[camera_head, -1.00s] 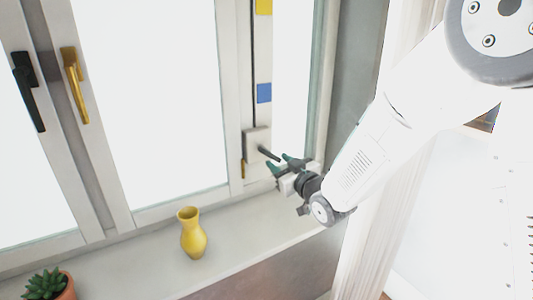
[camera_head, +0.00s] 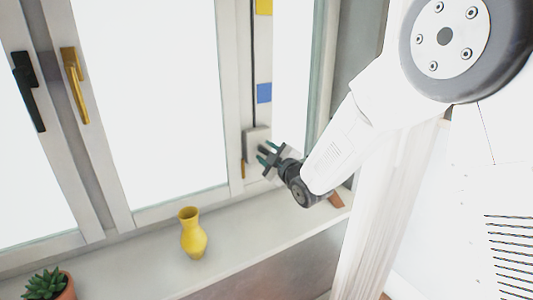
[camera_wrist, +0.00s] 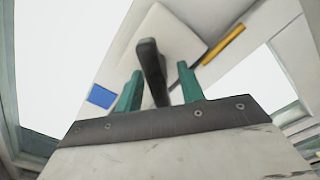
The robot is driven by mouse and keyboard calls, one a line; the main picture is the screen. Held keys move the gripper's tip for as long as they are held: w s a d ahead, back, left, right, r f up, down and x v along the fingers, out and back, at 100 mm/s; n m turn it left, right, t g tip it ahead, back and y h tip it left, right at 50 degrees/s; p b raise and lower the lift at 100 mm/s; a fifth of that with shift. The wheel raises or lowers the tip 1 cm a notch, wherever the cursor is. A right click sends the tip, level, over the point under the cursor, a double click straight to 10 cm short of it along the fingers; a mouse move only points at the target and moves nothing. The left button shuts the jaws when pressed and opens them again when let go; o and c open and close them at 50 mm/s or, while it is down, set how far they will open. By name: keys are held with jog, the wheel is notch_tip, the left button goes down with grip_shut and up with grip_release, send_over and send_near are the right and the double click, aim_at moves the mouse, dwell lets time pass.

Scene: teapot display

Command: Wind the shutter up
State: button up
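The winder is a pale square box (camera_head: 252,146) on the window frame, with a dark cord (camera_head: 253,60) running up from it. The box also shows in the wrist view (camera_wrist: 178,32). Its dark crank handle (camera_wrist: 152,68) points toward the wrist camera. My gripper (camera_head: 268,152) is at the box in the head view, hiding much of the handle. In the wrist view, my gripper's green fingers (camera_wrist: 160,88) are apart, one on each side of the handle. A gap shows on the right side, so the fingers are not closed on it. No shutter is clearly visible across the bright panes.
A yellow vase (camera_head: 193,236) and a potted succulent (camera_head: 46,284) stand on the sill (camera_head: 135,275). A black handle (camera_head: 28,90) and a gold handle (camera_head: 75,85) are on the frames at left. A blue square (camera_head: 264,93) is above the box. A curtain (camera_head: 362,240) hangs at right.

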jog(key=shift+w+a, duration=0.15)
jog(key=shift+w, duration=0.1)
jog(key=shift+c, duration=0.3)
grip_shut()
jog(key=shift+m, duration=0.4)
